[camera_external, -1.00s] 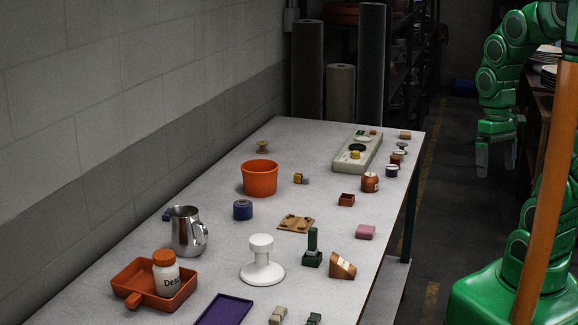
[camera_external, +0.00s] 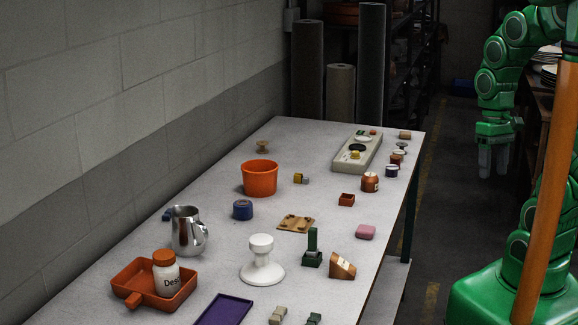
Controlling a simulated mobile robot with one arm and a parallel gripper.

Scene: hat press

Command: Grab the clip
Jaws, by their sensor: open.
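My gripper (camera_external: 493,163) hangs fingers down at the right, out past the table's right edge. Its two pale fingers are apart, with nothing between them. The clip cannot be identified for certain at this size. Small blocky pieces that might be clips are a beige one (camera_external: 278,315) and a dark green one (camera_external: 314,319) at the near edge of the picture, and a yellow and dark one (camera_external: 300,178) near mid-table. My gripper is well away from all of them.
The grey table (camera_external: 225,262) holds many items: an orange pot (camera_external: 259,179), a metal jug (camera_external: 187,232), a white stand (camera_external: 262,270), an orange tray (camera_external: 135,280) with a bottle (camera_external: 165,272), and a purple tray (camera_external: 224,311).

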